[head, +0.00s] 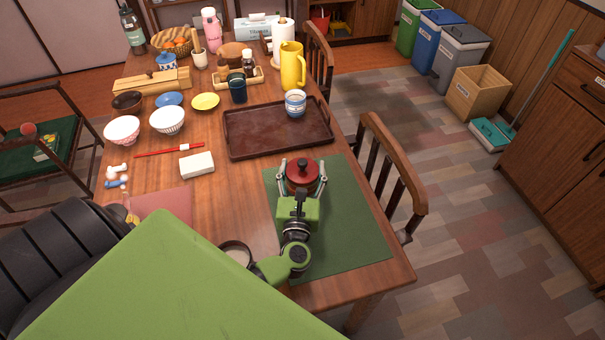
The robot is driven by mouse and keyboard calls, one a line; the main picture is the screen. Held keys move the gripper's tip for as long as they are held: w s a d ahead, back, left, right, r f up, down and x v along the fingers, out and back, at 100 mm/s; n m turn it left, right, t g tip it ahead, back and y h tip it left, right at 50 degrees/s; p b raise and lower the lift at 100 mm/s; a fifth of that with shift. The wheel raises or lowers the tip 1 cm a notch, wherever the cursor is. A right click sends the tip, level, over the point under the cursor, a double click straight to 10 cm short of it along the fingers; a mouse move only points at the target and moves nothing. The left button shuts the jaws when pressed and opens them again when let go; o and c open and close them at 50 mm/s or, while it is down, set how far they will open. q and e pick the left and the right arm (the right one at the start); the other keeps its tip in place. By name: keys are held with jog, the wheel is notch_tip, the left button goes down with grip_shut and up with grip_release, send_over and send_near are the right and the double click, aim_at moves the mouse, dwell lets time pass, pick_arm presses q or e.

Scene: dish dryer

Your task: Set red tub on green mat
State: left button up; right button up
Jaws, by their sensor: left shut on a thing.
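The red tub (302,177), round with a dark knob on top, is over the upper left part of the green mat (345,225). My left gripper (302,167) is shut on the red tub, with one finger on each side of it. I cannot tell whether the tub's underside touches the mat; the gripper body hides its near side. The mat lies flat at the near right of the wooden table, and my arm covers part of its left edge. My right gripper is not in view.
A brown tray (245,145) lies just beyond the mat, with a striped cup (295,103) on it. A white block (197,165) and bowls (167,120) are to the left. A chair (393,165) stands against the right edge. The mat's right and near parts are bare.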

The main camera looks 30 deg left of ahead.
pick_arm(q)
jog(key=shift+f, duration=0.85)
jog(key=shift+f, duration=0.15)
jog(key=o, duration=1.2)
